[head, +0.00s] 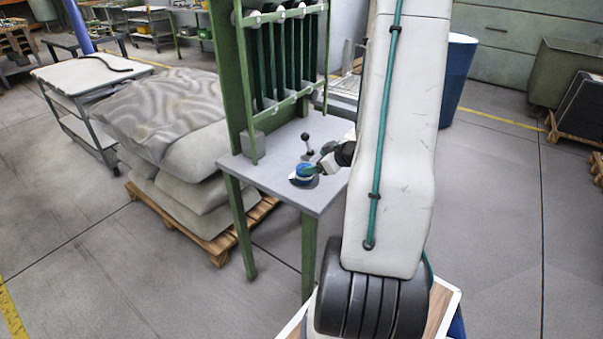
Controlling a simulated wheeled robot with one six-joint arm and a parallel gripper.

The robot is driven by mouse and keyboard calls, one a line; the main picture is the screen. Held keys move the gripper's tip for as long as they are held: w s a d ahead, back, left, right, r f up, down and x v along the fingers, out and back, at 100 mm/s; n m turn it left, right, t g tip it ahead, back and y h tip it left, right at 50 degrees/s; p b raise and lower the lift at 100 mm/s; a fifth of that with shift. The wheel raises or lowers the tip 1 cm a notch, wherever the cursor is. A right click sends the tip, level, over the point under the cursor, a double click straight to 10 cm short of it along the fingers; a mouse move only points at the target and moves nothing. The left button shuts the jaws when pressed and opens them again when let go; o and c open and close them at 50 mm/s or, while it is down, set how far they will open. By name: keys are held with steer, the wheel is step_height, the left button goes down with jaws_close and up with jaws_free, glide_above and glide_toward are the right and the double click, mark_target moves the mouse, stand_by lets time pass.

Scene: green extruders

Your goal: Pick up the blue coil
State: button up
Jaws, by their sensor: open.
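The blue coil (304,170) is a small round blue piece lying on the grey top of a green-legged table (315,200), near its front left part. My gripper (312,172) is at the end of my arm, which reaches in from the right. It is open, with its fingers at the coil, partly covering it. Whether the fingers touch the coil or stand around it is too small to tell. My white arm hides the table's right side.
A black-knobbed lever (306,140) stands on the table just behind the coil. A green rack (236,80) with dark vertical bars rises at the table's back. Stacked sacks (190,150) on a pallet lie left, and a blue bin (457,80) stands behind right. Open floor lies in front.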

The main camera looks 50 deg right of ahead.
steer(key=s+f+t, duration=0.1)
steer(key=s+f+y, duration=0.1)
steer(key=shift+s+a+f+t+y, duration=0.25)
steer(key=shift+s+a+t+y, duration=0.05)
steer(key=shift+s+a+t, duration=0.1)
steer(key=shift+w+f, duration=0.15)
steer(key=shift+w, duration=0.1)
steer(key=x, duration=0.7)
steer(key=shift+w, duration=0.2)
steer(key=shift+r, duration=0.25)
steer(key=c, duration=1.1)
